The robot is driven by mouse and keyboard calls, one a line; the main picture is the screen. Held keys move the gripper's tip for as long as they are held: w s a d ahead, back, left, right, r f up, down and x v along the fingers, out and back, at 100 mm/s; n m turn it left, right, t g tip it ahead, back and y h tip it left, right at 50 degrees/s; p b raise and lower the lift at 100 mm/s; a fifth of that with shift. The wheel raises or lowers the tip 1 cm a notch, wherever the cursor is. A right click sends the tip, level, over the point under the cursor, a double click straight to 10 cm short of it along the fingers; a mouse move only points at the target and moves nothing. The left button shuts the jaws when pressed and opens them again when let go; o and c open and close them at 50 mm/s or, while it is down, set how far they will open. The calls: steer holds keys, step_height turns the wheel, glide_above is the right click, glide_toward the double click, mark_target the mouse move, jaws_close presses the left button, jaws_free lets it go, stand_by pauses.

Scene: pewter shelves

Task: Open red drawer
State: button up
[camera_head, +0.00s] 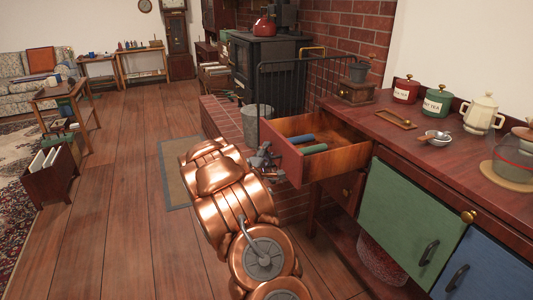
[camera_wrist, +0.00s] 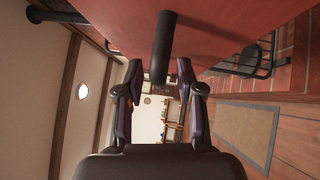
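The red drawer (camera_head: 281,153) is pulled well out of the wooden counter, with its inside showing. A blue roll (camera_head: 302,139) and a green roll (camera_head: 314,149) lie in it. My gripper (camera_head: 264,160) is at the drawer's red front in the head view. In the wrist view, the red front (camera_wrist: 220,25) fills the top, and its dark bar handle (camera_wrist: 161,45) reaches down between my two fingers. The fingers of my gripper (camera_wrist: 159,72) stand apart, with gaps on both sides of the handle. The head view does not show the fingertips clearly.
A green door (camera_head: 410,212) and a blue door (camera_head: 487,268) are shut below the counter top (camera_head: 440,155). A brick hearth (camera_head: 222,118) with a metal bucket (camera_head: 257,123) lies behind the drawer.

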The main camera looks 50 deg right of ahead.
steer(key=v, duration=1.2)
stand_by(0.3)
steer(key=shift+w+a, duration=0.1)
